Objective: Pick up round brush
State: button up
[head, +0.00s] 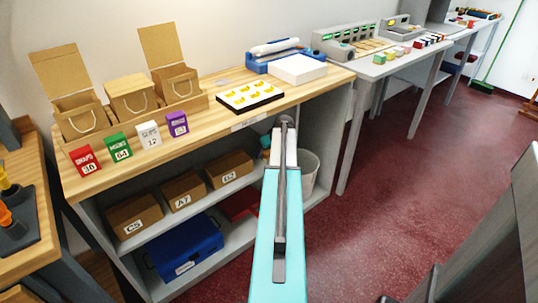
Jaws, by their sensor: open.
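I cannot make out a round brush for certain in the head view. Small tools with orange (7,216) and yellow (5,184) parts stand on a dark mat at the left edge, cut off by the frame, and I cannot tell what they are. My arm, with a cyan link, reaches from the bottom middle toward the front of the wooden counter (215,85). My gripper's fingers do not show, and the arm hides part of the shelf behind it.
On the counter are brown bags (80,117), small colored boxes (118,146), a swatch board (250,96) and a blue device (280,55). Below are cartons (135,214), a blue case (187,248) and a white bin (308,170). Red floor (400,200) is open at right.

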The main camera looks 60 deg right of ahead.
jog(key=shift+c, duration=0.5)
jog(key=c, duration=1.1)
jog(key=shift+r, duration=0.1)
jog(key=shift+s+a+r, duration=0.1)
jog(key=shift+r, duration=0.65)
jog(key=s+a, duration=0.4)
jog(key=s, duration=0.3)
jog(key=s+a, duration=0.4)
jog(key=s, duration=0.4)
jog(key=shift+s+a, duration=0.25)
jog(key=shift+a, duration=0.15)
jog(key=shift+f, duration=0.1)
